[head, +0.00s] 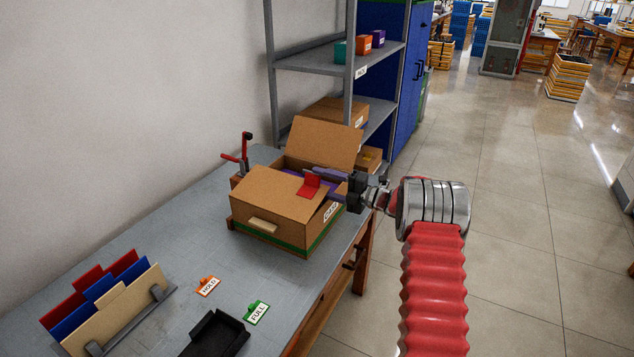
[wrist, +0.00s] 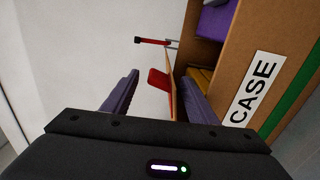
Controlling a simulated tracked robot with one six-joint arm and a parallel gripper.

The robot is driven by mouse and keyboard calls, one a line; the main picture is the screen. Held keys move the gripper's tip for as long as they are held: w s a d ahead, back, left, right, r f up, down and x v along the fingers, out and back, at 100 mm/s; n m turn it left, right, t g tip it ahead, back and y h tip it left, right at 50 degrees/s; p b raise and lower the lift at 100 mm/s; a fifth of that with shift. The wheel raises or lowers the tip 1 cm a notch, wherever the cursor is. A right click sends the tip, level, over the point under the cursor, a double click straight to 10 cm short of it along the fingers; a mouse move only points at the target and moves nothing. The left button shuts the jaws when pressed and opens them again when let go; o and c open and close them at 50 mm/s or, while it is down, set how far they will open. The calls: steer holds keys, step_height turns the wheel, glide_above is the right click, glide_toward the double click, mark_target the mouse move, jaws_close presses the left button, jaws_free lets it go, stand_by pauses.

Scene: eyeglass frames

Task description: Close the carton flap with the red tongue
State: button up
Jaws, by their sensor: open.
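The brown carton (head: 265,190) stands on the bench with a green band and a CASE label (wrist: 254,88). Its back flap (head: 325,140) stands raised; a flap with a beige tongue (head: 263,226) lies over the near part. The red tongue (head: 309,186) sits at the carton's right end, and it shows in the wrist view (wrist: 158,83) on a thin brown flap (wrist: 172,88) seen nearly edge-on. My gripper (head: 318,178) is open, its purple fingers on either side of that flap in the wrist view (wrist: 159,78). Contact cannot be told.
Purple (wrist: 217,20) and yellow contents show inside the carton. A red-handled tool (head: 243,150) stands behind it. A file rack (head: 115,310), HOLD card (head: 207,287), FULL card (head: 257,312) and black tray (head: 215,335) lie nearer. A grey shelf (head: 310,62) stands beyond.

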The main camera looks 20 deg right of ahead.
steer(key=v, duration=1.1)
steer(key=shift+d, duration=0.2)
steer(key=shift+s+f, duration=0.1)
steer(key=shift+c, duration=0.4)
